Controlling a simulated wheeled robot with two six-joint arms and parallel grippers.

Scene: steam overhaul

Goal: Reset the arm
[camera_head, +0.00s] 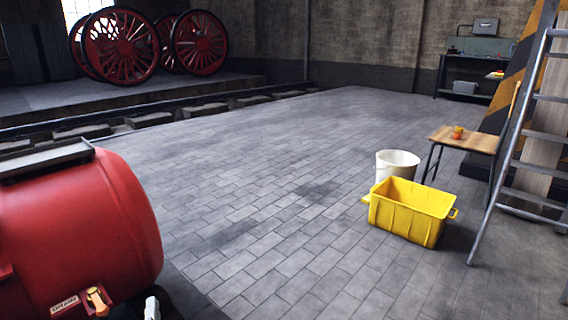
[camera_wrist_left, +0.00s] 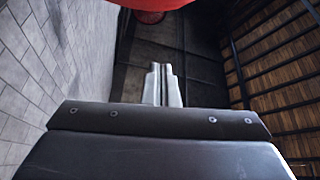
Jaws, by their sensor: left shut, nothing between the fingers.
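My left gripper (camera_head: 152,307) shows only as a pale tip at the bottom left of the head view, just right of the big red tank (camera_head: 110,215). In the left wrist view the two pale fingers of my left gripper (camera_wrist_left: 163,85) lie together, shut and empty. The red curved surface at the top of that view (camera_wrist_left: 150,5) lies beyond the fingertips; a gap shows between them. A small orange-brown lever (camera_head: 97,300) and a white label (camera_head: 64,305) sit low on the tank. My right gripper is not in view.
The paved floor (camera_head: 270,200) is largely clear in the middle. At right stand a yellow crate (camera_head: 408,214), a white bucket (camera_head: 397,162), a small wooden table (camera_head: 465,138) and a ladder (camera_head: 512,150). Red spoked wheels (camera_head: 120,45) stand on a raised platform at the back.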

